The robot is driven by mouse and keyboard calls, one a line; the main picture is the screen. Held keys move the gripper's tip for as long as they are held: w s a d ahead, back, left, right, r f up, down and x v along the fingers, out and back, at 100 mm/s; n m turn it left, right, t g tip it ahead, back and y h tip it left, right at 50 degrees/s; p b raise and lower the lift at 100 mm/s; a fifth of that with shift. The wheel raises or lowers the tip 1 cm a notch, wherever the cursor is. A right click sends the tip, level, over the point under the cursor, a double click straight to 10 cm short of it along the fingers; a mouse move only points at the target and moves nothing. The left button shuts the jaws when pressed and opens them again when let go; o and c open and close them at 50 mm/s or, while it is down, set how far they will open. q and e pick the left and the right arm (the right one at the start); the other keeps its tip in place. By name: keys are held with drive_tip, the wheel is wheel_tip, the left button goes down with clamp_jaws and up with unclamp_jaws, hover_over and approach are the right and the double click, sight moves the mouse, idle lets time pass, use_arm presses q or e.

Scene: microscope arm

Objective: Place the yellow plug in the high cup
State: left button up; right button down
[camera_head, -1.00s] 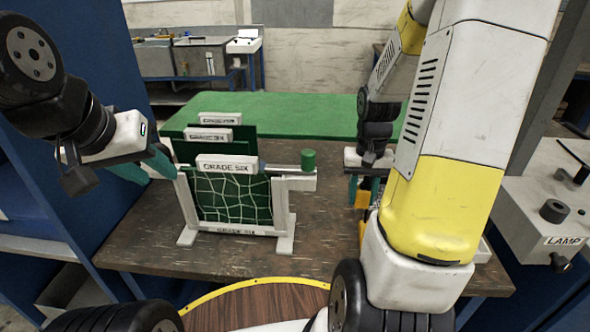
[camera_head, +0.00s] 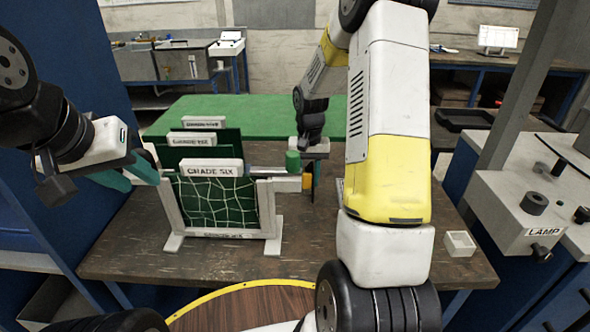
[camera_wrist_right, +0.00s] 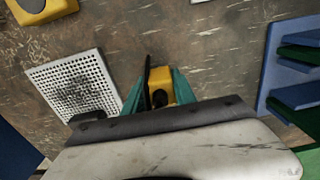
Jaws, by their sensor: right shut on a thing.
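The yellow plug (camera_wrist_right: 161,82) with a dark front part sits between the two teal fingers of my right gripper (camera_wrist_right: 158,94) in the right wrist view. A small white open cup (camera_head: 459,243) stands low on the table at right. I cannot tell which is the high cup. My left gripper (camera_head: 133,177) is open and empty, left of the rack.
The white-framed rack (camera_head: 272,247) holds green panels labelled GRADE SIX. A green mat (camera_head: 230,112) lies behind. The LAMP unit (camera_head: 540,215) stands at right. A perforated white plate (camera_wrist_right: 80,88) and blue-green blocks (camera_wrist_right: 296,70) flank my right gripper.

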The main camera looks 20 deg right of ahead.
drive_tip(key=shift+f, duration=0.6)
drive_tip(key=shift+f, duration=0.1)
drive_tip(key=c, duration=1)
unclamp_jaws()
